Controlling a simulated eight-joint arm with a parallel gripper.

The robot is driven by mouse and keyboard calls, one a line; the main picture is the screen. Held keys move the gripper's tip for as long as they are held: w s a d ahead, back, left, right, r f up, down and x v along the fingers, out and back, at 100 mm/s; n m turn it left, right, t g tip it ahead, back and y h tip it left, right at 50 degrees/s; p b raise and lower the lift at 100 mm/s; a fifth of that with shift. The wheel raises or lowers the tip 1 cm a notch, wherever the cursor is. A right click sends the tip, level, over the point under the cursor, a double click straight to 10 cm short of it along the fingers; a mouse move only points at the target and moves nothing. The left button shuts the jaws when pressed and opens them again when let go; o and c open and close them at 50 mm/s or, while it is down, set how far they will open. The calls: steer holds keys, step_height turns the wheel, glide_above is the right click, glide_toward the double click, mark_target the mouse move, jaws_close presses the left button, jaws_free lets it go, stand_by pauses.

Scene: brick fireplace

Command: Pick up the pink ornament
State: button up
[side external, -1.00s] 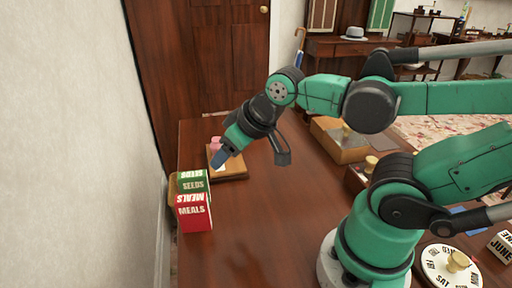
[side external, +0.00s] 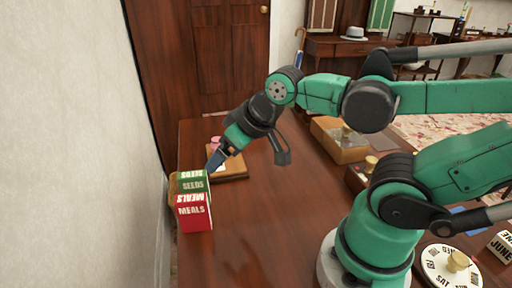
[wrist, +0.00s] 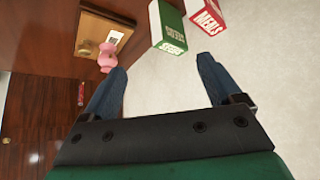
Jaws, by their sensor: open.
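The pink ornament (side external: 215,141) is on a small wooden board (side external: 236,178) at the far left of the table, partly hidden behind my gripper in the side view. In the wrist view the ornament (wrist: 107,57) is a rounded pink piece at the edge of the board (wrist: 88,28), close to the left fingertip but outside the gap between the fingers. My gripper (side external: 214,160) has blue fingers and tilts down to the left near the ornament. In the wrist view the fingers (wrist: 162,66) are spread wide with nothing between them.
A green SEEDS box (side external: 193,183) and a red MEALS box (side external: 194,212) stand just in front of the board, near the wall. A wooden box (side external: 340,140) stands to the right. The table's middle (side external: 270,220) is clear.

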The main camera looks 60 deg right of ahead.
steer(key=g, duration=0.2)
glide_above(217, 139)
steer(key=s, duration=0.2)
step_height(217, 139, down, 4)
steer(key=r, duration=0.1)
steer(key=shift+w+f+g, duration=0.1)
steer(key=shift+f+g, duration=0.2)
steer(key=shift+f, duration=0.45)
steer(key=shift+x, duration=2.4)
jaws_close()
steer(key=shift+r, duration=0.1)
